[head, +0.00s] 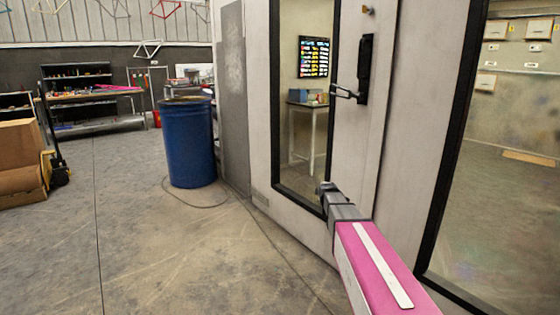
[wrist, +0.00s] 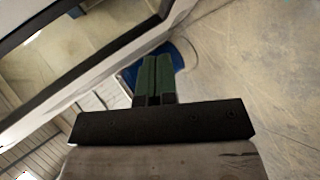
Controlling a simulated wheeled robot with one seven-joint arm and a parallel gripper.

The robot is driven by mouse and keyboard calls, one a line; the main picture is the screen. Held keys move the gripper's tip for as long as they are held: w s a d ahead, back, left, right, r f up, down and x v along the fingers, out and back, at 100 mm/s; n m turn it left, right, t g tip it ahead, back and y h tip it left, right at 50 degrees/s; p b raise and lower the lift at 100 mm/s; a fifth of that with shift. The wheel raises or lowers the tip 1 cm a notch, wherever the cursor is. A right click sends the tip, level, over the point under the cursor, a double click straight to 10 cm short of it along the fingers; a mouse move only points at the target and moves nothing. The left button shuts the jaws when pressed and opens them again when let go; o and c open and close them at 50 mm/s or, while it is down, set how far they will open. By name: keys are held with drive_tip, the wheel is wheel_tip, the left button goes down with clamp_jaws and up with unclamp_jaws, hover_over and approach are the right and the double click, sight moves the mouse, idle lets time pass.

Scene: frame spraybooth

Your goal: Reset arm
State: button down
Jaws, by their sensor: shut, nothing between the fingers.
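My arm reaches forward from the lower right in the head view, with a pink and white link and a grey wrist. My gripper (wrist: 153,72) shows in the wrist view as two green fingers side by side, closed together with nothing between them. In the head view, the end of the arm (head: 328,190) is in front of the lower part of the white booth door; the fingers are too small to make out there. I cannot tell whether it touches the door.
The white booth door (head: 352,140) has a window and a black handle (head: 365,70). A blue barrel (head: 187,142) stands left of it, with a cable on the floor. Cardboard boxes (head: 20,160) and a workbench (head: 95,97) are further left. The floor (head: 150,240) between is clear.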

drive_tip(key=s+f+m+g, duration=0.4)
drive_tip(key=s+m, duration=0.1)
drive_tip(key=s, duration=0.8)
drive_tip(key=s+a+f+m+g, duration=0.1)
drive_tip(key=s+f+m+g, duration=0.3)
drive_tip(key=s, duration=0.9)
drive_tip(key=s+a+f+m+g, duration=0.1)
drive_tip(key=s+f+m+g, duration=0.3)
drive_tip(key=s, duration=0.9)
drive_tip(key=shift+a+f+m+y, duration=0.15)
drive_tip(key=shift+f+m+y, duration=0.25)
drive_tip(key=shift+f+m, duration=0.6)
drive_tip(key=shift+r, duration=0.25)
